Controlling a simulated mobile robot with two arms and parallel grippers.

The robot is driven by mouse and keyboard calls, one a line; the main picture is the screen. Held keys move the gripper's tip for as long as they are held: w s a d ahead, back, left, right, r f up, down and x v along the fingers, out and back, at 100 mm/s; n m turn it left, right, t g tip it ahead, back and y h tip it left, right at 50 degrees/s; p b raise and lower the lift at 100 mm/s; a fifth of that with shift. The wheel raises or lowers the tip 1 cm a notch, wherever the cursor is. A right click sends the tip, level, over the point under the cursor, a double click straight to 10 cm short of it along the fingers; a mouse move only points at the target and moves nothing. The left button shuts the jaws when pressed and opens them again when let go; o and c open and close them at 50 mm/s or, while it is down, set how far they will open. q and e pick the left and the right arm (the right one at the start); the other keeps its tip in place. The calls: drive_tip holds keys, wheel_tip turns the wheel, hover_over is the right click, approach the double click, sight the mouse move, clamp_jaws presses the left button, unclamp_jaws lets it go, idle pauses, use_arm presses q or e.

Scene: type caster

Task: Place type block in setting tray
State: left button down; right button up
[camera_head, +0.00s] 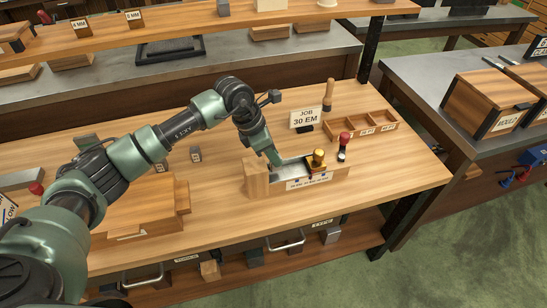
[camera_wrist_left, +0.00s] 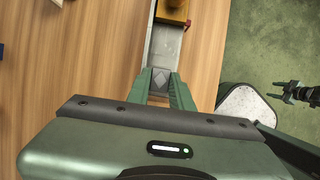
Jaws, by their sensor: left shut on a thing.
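The setting tray (camera_head: 322,178) is a wooden block with a grey metal channel and a label strip, on the front of the workbench. Its channel also shows in the left wrist view (camera_wrist_left: 165,42). My left gripper (camera_head: 277,163) is at the channel's left end and shut on a small grey type block (camera_wrist_left: 160,78) with a diamond-shaped face. In the wrist view the block sits between the fingertips, in line with the channel; whether it touches the channel floor is unclear. My right gripper (camera_wrist_left: 284,94) shows small over the floor in the wrist view, its fingers apart.
A wooden case (camera_head: 142,215) lies left. The bench's right front is clear.

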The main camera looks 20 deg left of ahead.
use_arm(q)
drive_tip(key=shift+f, duration=0.95)
drive_tip(key=c, duration=1.7)
unclamp_jaws()
drive_tip(key=shift+f, duration=0.2)
drive_tip(key=o, duration=0.4)
drive_tip(key=shift+o, duration=0.2)
drive_tip(key=shift+r, duration=0.15)
